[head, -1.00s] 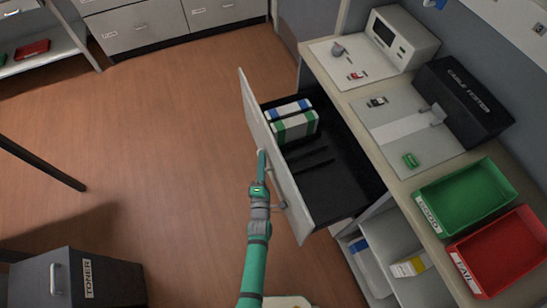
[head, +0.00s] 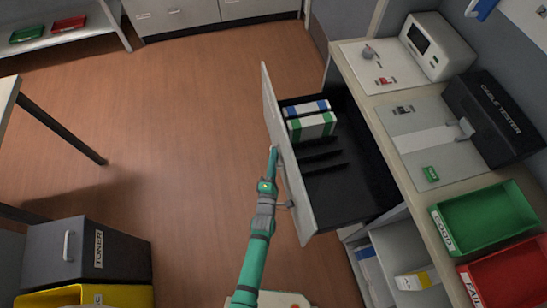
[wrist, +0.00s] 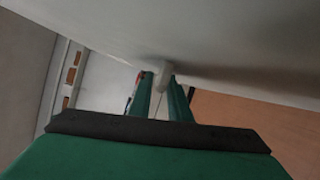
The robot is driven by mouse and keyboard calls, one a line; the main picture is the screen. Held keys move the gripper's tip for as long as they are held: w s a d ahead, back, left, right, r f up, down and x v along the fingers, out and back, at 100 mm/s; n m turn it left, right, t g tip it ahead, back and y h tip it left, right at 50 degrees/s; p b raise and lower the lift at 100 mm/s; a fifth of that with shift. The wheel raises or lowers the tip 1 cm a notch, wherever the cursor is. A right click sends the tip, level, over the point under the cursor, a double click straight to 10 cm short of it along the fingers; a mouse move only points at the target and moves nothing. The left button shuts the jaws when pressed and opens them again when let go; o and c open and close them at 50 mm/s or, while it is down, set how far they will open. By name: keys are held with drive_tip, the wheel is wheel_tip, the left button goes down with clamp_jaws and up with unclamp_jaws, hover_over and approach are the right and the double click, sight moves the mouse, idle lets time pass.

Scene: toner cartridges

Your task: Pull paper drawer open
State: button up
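The paper drawer, with a pale grey front (head: 284,150), stands far out from the bench in the head view. Its dark inside (head: 350,185) shows, with white-and-blue and white-and-green packs (head: 312,126) at the far end and thin dark dividers. My gripper (head: 273,152) is at the outer face of the drawer front, at the bar handle (head: 288,204). In the wrist view the two green fingers of my gripper (wrist: 164,88) stand on either side of a pale handle part (wrist: 165,72), close against it. Much of the handle is hidden by my arm.
The bench (head: 345,85) on the right bears a cable tester (head: 495,112), a green tray (head: 485,218) and a red tray (head: 510,270). A dark toner bin (head: 85,250) and a yellow bin (head: 85,295) stand lower left. The floor left of the drawer is clear.

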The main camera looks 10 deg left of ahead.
drive_tip(key=s, duration=1)
drive_tip(key=shift+s+a+f, duration=0.25)
drive_tip(key=shift+s+f, duration=0.1)
drive_tip(key=shift+s, duration=0.05)
drive_tip(key=s+d+r+m+g, duration=0.1)
drive_tip(key=s+r+m, duration=0.2)
drive_tip(key=s+m, duration=0.35)
drive_tip(key=s+r+m+g, duration=0.1)
drive_tip(key=s+r+m, duration=0.3)
drive_tip(key=s, duration=0.5)
drive_tip(key=s+d+r+m+g, duration=0.1)
drive_tip(key=s+d+r+m, duration=0.3)
drive_tip(key=s+r+m, duration=0.5)
wheel_tip(320, 180, up, 3)
drive_tip(key=shift+s+d+f+y, duration=0.15)
drive_tip(key=shift+s+d+y, duration=0.05)
drive_tip(key=shift+s+y, duration=0.15)
